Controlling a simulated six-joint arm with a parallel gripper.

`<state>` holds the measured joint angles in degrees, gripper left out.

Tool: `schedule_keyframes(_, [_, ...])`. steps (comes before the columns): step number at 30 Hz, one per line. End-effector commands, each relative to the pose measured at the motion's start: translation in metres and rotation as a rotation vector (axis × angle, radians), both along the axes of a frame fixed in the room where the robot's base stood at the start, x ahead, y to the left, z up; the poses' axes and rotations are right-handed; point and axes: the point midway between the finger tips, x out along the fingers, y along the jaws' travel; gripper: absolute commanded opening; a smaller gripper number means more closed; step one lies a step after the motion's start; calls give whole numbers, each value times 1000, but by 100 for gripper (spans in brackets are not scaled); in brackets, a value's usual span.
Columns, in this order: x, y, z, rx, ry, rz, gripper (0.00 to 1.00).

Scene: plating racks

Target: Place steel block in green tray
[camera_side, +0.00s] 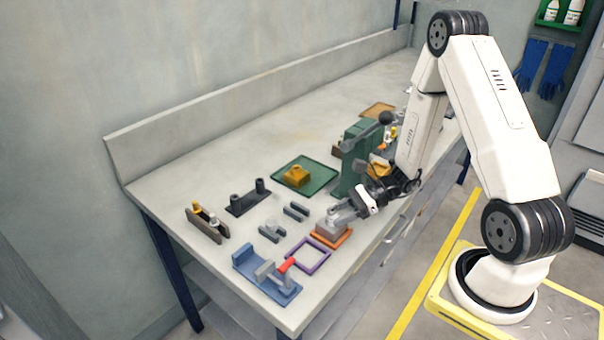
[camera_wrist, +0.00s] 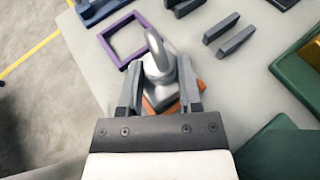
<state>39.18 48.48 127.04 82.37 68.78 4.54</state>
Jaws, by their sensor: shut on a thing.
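The steel block (camera_side: 331,229), grey with a rounded knob, is at the orange square (camera_side: 344,240) near the table's front edge. My gripper (camera_side: 337,214) is shut on it from above. In the wrist view, the silver knob and block (camera_wrist: 160,70) are between my two fingers (camera_wrist: 160,92), with orange showing beneath. I cannot tell whether the block rests on the orange square or is just above it. The green tray (camera_side: 318,182) lies farther back with a brass block (camera_side: 297,175) in it. The tray's edge also shows at right in the wrist view (camera_wrist: 300,88).
A purple frame (camera_side: 325,257) lies empty beside the orange square. A blue clamp fixture (camera_side: 275,285) stands at the near corner. Grey bars (camera_side: 296,211), a dark block with posts (camera_side: 247,202) and a brown rack (camera_side: 207,228) lie left. A green press (camera_side: 352,175) stands right of the tray.

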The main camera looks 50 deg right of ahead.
Motion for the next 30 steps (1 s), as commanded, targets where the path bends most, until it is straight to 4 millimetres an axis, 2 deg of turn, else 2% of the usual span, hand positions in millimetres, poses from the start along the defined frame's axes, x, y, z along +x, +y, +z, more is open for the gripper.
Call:
schedule_keyframes(1, [-1,0,-6,-10,12,0,0])
schedule_keyframes(8, [-2,1,-8,-11,14,2,0])
schedule_keyframes(9, [-2,1,-9,-13,17,2,56])
schedule_keyframes(11, [-2,1,-8,-12,17,2,76])
schedule_keyframes(12, [-2,1,-8,-11,16,2,82])
schedule_keyframes(27, [-1,1,-11,-9,13,1,82])
schedule_keyframes(30, [-4,-6,-7,-10,10,-3,82])
